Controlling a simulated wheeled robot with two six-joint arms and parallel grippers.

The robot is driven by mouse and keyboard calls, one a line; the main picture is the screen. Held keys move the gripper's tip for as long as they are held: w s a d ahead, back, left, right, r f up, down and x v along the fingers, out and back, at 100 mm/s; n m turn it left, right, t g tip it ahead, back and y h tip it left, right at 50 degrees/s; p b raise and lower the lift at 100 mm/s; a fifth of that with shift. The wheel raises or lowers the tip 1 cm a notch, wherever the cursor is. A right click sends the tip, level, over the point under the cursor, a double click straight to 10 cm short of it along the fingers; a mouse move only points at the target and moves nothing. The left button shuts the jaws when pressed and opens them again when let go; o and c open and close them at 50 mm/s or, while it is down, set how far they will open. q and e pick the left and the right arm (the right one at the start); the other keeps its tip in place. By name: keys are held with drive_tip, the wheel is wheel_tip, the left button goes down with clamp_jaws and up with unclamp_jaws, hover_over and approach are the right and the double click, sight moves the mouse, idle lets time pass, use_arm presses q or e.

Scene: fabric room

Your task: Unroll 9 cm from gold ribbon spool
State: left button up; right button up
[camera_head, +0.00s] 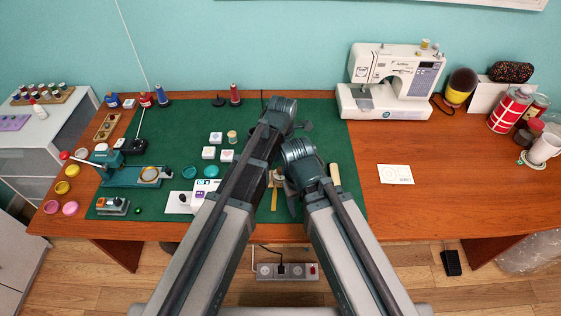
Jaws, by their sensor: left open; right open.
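A small spool with a pale gold tone (278,175) stands on the green mat, partly covered by my arms. A narrow gold strip (274,199) lies just in front of it. I cannot tell if the strip is joined to the spool. Another small tan spool (232,136) stands farther back, left of my arms. My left gripper (282,112) is the higher one, over the middle of the mat. My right gripper (300,152) is lower and to the right. Both are open, with their fingers mostly hidden by my own links. I see nothing held.
A teal press (135,176) and several colored jars stand at the left. A white sewing machine (392,82) stands at the back right. A wooden stick (335,176) lies right of my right arm. The mat (325,118) is clear at the back right, and the brown desktop around a white card (395,174) is bare.

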use_arm(q)
wheel_tip(320, 180, up, 12)
drive_tip(key=p, duration=1)
drive_tip(key=shift+s+f, duration=0.25)
drive_tip(key=shift+f, duration=0.1)
drive_tip(key=s+a+m, duration=0.5)
drive_tip(key=a+m, duration=0.4)
drive_tip(key=m, duration=0.3)
drive_tip(key=s+a+m, duration=0.5)
drive_tip(key=a+m, duration=0.3)
drive_tip(key=m, duration=0.3)
drive_tip(key=s+d+m+y, duration=0.1)
drive_tip(key=s+d+m, duration=0.3)
drive_tip(key=d, duration=0.7)
drive_tip(key=shift+s+g, duration=0.3)
drive_tip(key=shift+s, duration=0.6)
